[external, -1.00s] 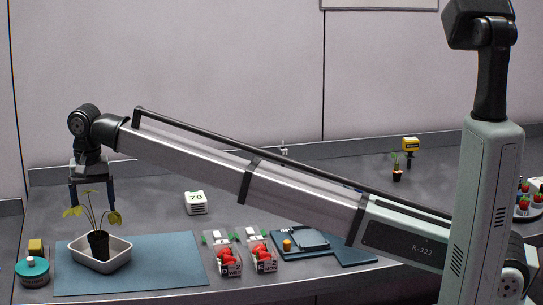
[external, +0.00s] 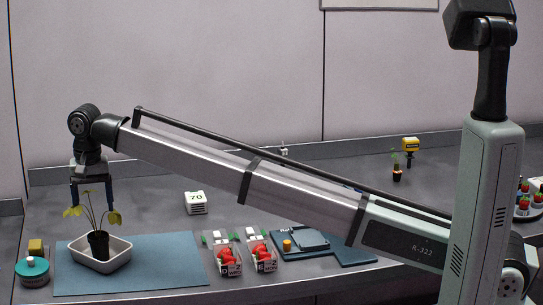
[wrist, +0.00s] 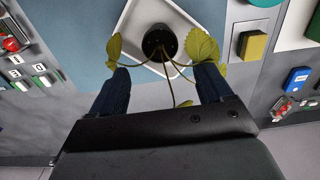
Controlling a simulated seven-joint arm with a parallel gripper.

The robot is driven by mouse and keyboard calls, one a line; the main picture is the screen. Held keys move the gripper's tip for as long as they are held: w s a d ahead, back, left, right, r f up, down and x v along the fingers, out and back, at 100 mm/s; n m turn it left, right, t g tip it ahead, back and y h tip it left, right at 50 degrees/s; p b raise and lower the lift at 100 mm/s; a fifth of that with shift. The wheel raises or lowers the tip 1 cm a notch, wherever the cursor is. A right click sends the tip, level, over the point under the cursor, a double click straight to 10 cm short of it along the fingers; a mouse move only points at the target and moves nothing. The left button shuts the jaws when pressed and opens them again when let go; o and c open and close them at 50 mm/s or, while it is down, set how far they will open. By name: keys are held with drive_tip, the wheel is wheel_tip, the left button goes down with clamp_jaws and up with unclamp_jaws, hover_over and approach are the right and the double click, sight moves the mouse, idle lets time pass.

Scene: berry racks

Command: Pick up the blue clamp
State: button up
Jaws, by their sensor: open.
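My gripper (external: 92,205) is open and points down above a potted plant at the left of the external view. In the wrist view its two dark blue fingers (wrist: 161,78) stand apart on either side of the plant's stems, with leaves near the fingertips. The black pot (external: 98,243) stands in a white tray (external: 126,254). No thing can be clearly made out as the blue clamp. A small blue object (wrist: 297,78) lies at the right of the wrist view, apart from my gripper; I cannot tell whether it is a clamp.
The white tray is on a blue mat (external: 170,278). Two berry punnets (external: 228,265) (external: 264,262) stand to the right. A white "70" block (external: 196,203) is behind; bare counter surrounds it.

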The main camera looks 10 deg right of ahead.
drive_tip(key=w+d+r+m, duration=0.2)
drive_tip(key=w+d+m, duration=0.3)
drive_tip(key=w+d, duration=2.2)
drive_tip(key=w+d+r+m, duration=0.15)
drive_tip(key=w+d, duration=0.35)
drive_tip(key=d, duration=0.8)
drive_tip(key=w+d+m, duration=0.2)
drive_tip(key=w+d, duration=0.2)
drive_tip(key=d, duration=0.9)
drive_tip(key=s+d+m, duration=0.2)
drive_tip(key=d, duration=1.4)
drive_tip(key=m, duration=0.5)
hover_over(362, 190)
drive_tip(key=w, duration=0.2)
wheel_tip(362, 190, down, 3)
drive_tip(key=shift+s+d+f, duration=0.1)
drive_tip(key=shift+d+f, duration=0.05)
drive_tip(key=shift+f, duration=2)
drive_tip(key=shift+d+f, duration=0.1)
drive_tip(key=shift+f, duration=2.1)
drive_tip(key=shift+s+d+f, duration=0.1)
drive_tip(key=shift+d+f, duration=0.05)
drive_tip(key=shift+f, duration=2)
